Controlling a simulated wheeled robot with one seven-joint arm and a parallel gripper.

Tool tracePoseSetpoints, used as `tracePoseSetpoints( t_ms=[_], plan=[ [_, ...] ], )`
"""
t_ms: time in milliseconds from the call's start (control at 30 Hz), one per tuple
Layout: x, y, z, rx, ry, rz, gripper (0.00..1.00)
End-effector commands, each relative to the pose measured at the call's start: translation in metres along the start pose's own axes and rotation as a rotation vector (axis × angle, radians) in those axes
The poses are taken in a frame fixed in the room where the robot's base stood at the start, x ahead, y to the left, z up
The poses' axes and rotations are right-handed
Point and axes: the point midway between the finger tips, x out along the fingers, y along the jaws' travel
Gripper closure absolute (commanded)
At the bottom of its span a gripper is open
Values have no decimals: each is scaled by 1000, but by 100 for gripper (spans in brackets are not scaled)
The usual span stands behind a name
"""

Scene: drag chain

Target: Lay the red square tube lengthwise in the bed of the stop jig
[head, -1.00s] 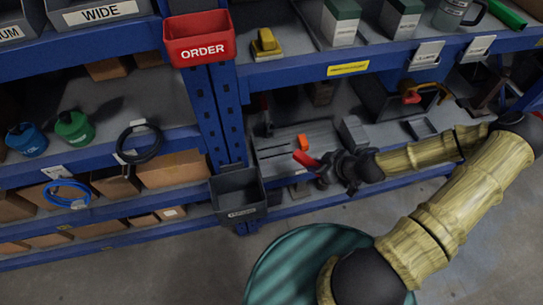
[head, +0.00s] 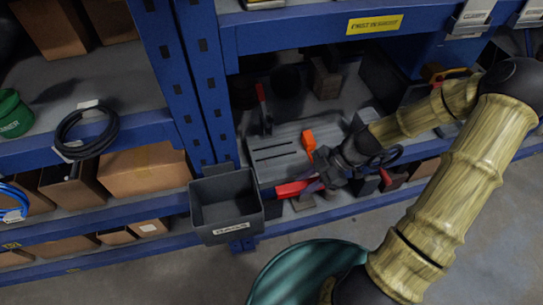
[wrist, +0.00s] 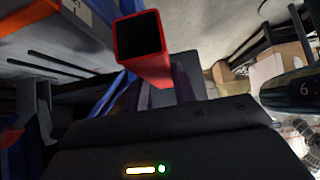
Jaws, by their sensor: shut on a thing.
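The red square tube (head: 292,188) is held in my gripper (head: 322,180), sticking out to the left, nearly level in the head view. In the wrist view the tube (wrist: 144,62) shows its dark, hollow square end toward the camera. My gripper is shut on it; the gripped part is mostly hidden in the head view. A grey slotted block (head: 278,152) with an upright orange piece (head: 309,144) lies on the shelf and looks like the stop jig. The tube is in front of it, near the shelf's front edge; whether they touch, I cannot tell.
A dark grey bin (head: 226,205) hangs at the shelf front, just left of the tube. A blue upright post (head: 186,85) stands left of the jig. A red-handled tool (head: 263,108) and a brown block (head: 326,78) are behind. A blue shelf beam (head: 310,38) runs above.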

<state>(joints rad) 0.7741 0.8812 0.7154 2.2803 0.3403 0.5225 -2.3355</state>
Motion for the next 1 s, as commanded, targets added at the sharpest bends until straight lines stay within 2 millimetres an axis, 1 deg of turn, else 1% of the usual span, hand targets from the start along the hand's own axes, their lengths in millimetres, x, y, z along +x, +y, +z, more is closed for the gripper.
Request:
tracePoseSetpoints(
  t_ms=[333,467,567,1000],
  plan=[
    [2,0,-2,-11,0,-12,100],
    [3,9,-3,-12,-1,-12,100],
    [6,25,-6,-12,-2,-10,100],
    [23,118,-22,-9,-1,-7,100]
  ],
)
